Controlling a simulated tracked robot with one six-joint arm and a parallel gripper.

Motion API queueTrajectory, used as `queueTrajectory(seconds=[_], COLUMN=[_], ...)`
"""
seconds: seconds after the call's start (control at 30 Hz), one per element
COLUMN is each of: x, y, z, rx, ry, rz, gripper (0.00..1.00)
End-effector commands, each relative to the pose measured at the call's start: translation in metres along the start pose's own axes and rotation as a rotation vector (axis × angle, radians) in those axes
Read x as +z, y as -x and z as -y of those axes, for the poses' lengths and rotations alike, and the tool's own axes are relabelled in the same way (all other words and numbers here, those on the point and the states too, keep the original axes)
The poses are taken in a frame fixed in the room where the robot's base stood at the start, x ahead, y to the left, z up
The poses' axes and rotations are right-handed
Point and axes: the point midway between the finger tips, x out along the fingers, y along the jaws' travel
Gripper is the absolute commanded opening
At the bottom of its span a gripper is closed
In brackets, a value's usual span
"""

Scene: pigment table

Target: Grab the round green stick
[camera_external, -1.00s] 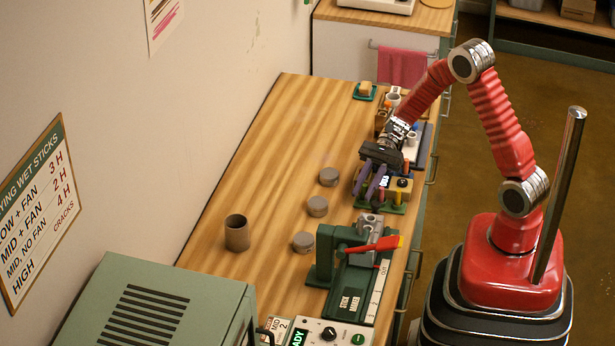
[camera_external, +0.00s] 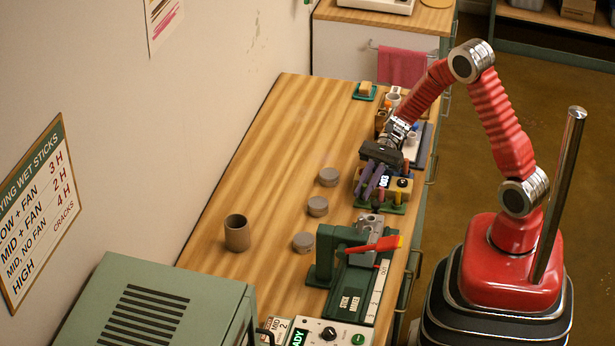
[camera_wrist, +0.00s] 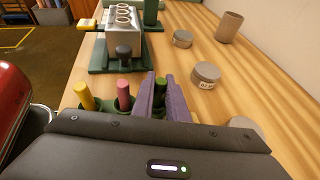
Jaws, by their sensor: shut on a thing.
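The round green stick (camera_wrist: 160,91) stands upright in the wrist view, between the two purple fingers of my gripper (camera_wrist: 162,98). The fingers are shut on it near its top. Its lower end is hidden by the fingers and the gripper body. A pink stick (camera_wrist: 124,94) and a yellow stick (camera_wrist: 85,96) stand to its left in the green rack (camera_wrist: 108,105). In the external view my gripper (camera_external: 369,188) points down over the rack area, and the green stick cannot be made out there.
A green press with a grey block (camera_wrist: 124,28) and dark knob stands beyond the rack. Grey round pucks (camera_external: 317,206) and a brown cup (camera_external: 237,233) stand on the table (camera_external: 270,150). The table's left middle is clear.

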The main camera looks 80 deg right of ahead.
Motion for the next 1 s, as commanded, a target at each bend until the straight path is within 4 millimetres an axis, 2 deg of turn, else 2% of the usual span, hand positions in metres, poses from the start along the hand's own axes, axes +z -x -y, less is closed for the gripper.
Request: queueTrajectory(seconds=[0.2,0.37,0.8,1.0], x=[0.002,0.013,0.076,0.091], y=[0.001,0.006,0.032,0.038], z=[0.000,0.001,0.001,0.000], rx=[0.000,-0.001,-0.002,0.000], ry=[0.001,0.003,0.005,0.001], rz=[0.000,-0.001,-0.001,0.000], gripper=[0.00,0.00,0.00,0.00])
